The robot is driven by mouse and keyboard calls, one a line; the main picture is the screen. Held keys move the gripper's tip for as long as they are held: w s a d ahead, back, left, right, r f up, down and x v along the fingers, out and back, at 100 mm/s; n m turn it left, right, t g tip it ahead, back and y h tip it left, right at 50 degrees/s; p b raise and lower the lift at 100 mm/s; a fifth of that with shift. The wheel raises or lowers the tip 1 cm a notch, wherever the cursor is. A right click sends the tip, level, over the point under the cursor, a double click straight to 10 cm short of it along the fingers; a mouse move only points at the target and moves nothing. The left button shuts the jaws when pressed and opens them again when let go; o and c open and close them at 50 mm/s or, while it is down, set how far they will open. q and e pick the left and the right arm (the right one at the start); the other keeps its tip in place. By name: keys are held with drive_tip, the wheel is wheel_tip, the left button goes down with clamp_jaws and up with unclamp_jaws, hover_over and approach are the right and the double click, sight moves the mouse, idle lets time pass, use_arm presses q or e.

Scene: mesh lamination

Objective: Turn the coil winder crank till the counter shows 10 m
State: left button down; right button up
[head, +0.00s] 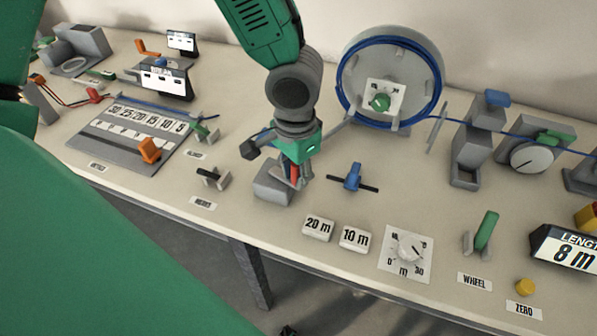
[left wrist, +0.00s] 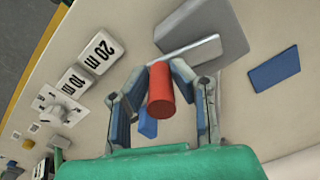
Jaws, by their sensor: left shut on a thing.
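The crank's red handle (head: 294,174) stands by a grey block (head: 268,190) near the front of the bench. My left gripper (head: 296,181) is shut on it from above; in the left wrist view the red handle (left wrist: 160,90) sits between the two fingers. A light grey bar beside the block in that view may be the crank arm. The length counter (head: 572,252) at the right reads 8 m. The reel with blue line (head: 345,75) stands behind, with a green knob (head: 380,102) at its middle. My right gripper does not show.
White blocks marked 20 m (head: 318,228) and 10 m (head: 355,238) lie in front, beside a dial (head: 407,252). A blue T-shaped part (head: 353,178) stands right of the crank. A green WHEEL lever (head: 485,232) and yellow ZERO button (head: 525,287) are at the right.

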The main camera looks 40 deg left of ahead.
use_arm(q)
drive_tip(key=shift+w+a+r, duration=0.1)
drive_tip(key=shift+a, duration=0.05)
idle(0.4)
drive_tip(key=shift+m, duration=0.4)
drive_tip(key=shift+s+r+m+p, duration=0.1)
drive_tip(key=shift+s+m+p, duration=0.65)
drive_tip(key=shift+m, duration=0.45)
drive_tip(key=m+p, duration=0.1)
drive_tip(key=s+a+m, duration=0.1)
drive_tip(key=m, duration=0.1)
drive_tip(key=shift+s+m+p, duration=0.15)
drive_tip(key=shift+m+p, duration=0.15)
drive_tip(key=shift+p, duration=0.05)
drive_tip(key=m, duration=0.1)
drive_tip(key=s+a+m+p, duration=0.1)
drive_tip(key=m, duration=0.1)
drive_tip(key=shift+a+m, duration=0.1)
drive_tip(key=shift+m, duration=0.2)
drive_tip(key=shift+s+a+m+p, duration=0.15)
drive_tip(key=shift+a+m+p, duration=0.25)
drive_tip(key=shift+m, duration=0.5)
drive_tip(key=shift+s+a+m+p, duration=0.15)
drive_tip(key=shift+a+m+p, duration=0.25)
drive_tip(key=shift+m, duration=0.5)
